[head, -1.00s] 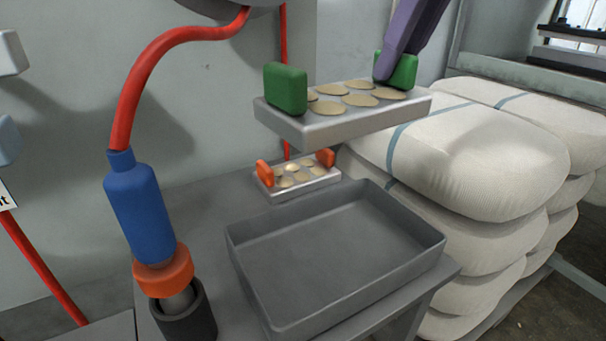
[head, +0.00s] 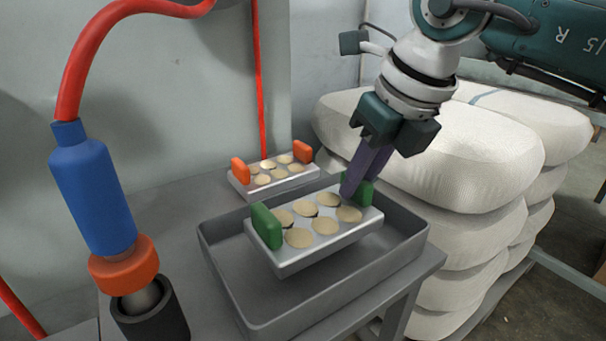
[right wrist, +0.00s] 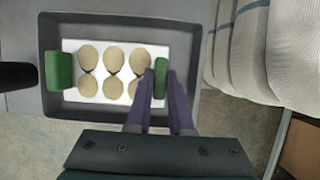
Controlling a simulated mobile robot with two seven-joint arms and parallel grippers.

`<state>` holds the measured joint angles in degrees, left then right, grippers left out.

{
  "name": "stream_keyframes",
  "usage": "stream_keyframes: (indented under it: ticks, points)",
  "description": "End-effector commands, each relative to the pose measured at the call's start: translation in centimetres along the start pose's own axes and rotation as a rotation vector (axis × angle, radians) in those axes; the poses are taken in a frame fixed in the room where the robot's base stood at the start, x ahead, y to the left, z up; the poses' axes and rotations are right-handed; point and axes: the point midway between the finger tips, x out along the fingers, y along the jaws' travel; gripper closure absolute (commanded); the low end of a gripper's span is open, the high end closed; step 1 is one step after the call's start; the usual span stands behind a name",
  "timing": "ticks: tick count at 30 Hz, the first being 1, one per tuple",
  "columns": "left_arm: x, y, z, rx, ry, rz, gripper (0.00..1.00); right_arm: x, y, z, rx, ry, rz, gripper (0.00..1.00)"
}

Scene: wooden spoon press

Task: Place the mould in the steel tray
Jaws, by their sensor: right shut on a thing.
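The mould is a light metal block (head: 330,246) with green end handles and several round tan pieces on top. It hangs over the grey steel tray (head: 416,243), tilted in the head view, its lower part within the rim outline. I cannot tell whether it touches the tray floor. My right gripper (head: 352,192) is shut on the mould's right green handle. In the right wrist view the mould (right wrist: 108,97) lies inside the tray outline (right wrist: 120,17), with my right gripper (right wrist: 160,88) at its right handle. My left gripper is not in view.
A second mould with orange handles (head: 272,184) stands behind the tray. A blue and orange tool (head: 95,190) with a red hose stands at left in a dark holder (head: 150,320). Stacked white sacks (head: 470,170) are close on the right.

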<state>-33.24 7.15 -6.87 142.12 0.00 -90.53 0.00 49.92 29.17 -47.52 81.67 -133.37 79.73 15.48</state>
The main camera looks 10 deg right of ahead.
Motion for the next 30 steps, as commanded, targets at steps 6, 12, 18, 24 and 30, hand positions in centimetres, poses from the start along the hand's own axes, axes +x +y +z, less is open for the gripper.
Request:
stream_keyframes:
  ticks: [6, 12, 18, 24, 30]
  points:
    - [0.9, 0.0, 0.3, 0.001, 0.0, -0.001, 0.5, 3.0, 0.1, -1.2, 0.002, -0.002, 0.003, 1.0]
    - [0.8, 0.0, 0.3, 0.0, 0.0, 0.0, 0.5, 3.2, 0.1, -1.2, 0.0, -0.005, 0.002, 1.0]
    - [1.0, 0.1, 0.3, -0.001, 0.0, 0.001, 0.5, 3.5, 0.0, -1.5, 0.0, 0.001, 0.0, 0.78]
    - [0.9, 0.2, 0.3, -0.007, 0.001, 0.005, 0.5, 3.5, 0.0, -1.5, 0.0, 0.002, 0.0, 0.56]
    - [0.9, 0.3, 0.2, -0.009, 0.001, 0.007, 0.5, 3.5, 0.0, -1.5, 0.0, 0.001, 0.0, 0.5]
